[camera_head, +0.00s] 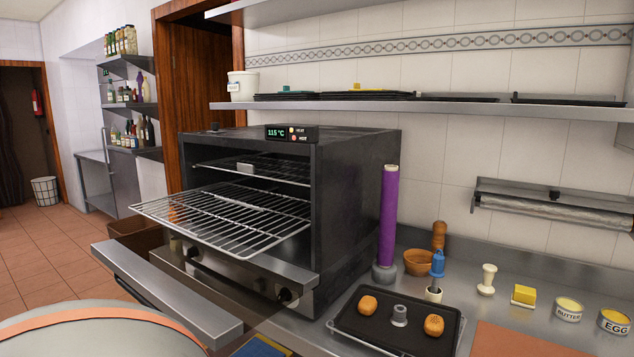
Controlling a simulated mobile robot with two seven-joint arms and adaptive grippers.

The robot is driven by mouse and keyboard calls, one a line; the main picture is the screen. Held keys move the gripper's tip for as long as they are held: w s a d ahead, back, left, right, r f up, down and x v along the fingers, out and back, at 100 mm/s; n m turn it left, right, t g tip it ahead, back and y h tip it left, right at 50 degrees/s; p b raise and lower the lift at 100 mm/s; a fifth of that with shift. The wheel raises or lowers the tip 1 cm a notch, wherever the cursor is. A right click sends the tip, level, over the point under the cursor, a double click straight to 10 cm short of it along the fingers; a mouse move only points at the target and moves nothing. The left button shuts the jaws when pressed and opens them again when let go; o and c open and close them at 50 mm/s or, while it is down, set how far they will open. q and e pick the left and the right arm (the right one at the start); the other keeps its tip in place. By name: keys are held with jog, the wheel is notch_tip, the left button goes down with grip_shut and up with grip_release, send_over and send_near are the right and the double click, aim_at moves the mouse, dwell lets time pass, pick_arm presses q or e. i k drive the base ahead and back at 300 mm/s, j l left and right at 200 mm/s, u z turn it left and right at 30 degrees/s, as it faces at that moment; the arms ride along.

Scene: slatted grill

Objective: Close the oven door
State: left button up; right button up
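The oven (355,190) is a dark metal box on the counter, its front facing left and toward me. Its door (170,292) is folded down and open, a metal-edged panel reaching out low in front of the oven. A wire rack (235,215) sticks far out of the cavity above the lowered door. Another rack (262,170) sits inside, higher up. A display (290,133) on top reads 115 °C. Neither of my grippers is in view.
A black tray (395,342) with two buns stands on the counter right of the oven. A purple roll (388,220) stands upright close to the oven's right side. A large rounded surface (100,335) fills the lower left; I cannot tell what it is.

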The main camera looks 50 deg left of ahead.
aim_at(211, 324)
jog(key=u, duration=1.7)
